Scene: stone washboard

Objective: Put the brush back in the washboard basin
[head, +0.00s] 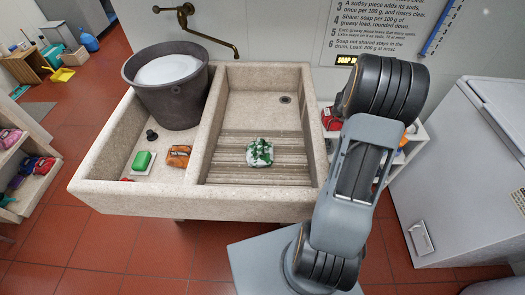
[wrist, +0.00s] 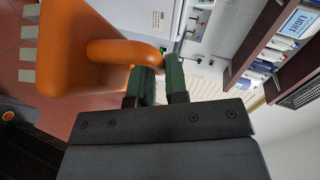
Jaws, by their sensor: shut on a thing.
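In the wrist view my gripper (wrist: 158,78) has its green fingers closed around the curved handle of an orange brush (wrist: 75,50). Pale tuft-like blocks show along the brush's left edge. Neither the brush nor my gripper shows in the head view, where my arm bends up at the right. The stone washboard basin (head: 262,82) stands mid-picture, with a ridged slope at its near end. A crumpled green-and-white cloth-like thing (head: 260,152) lies on the ridges. The basin's narrower left compartment (head: 112,148) is beside it.
A dark bucket (head: 168,100) with whitish contents stands in the left compartment, with a green block (head: 142,161) and an orange packet (head: 179,156) nearer. A brass tap (head: 209,37) reaches over the basin. A white chest (head: 460,150) stands right. Red tiled floor is open at left.

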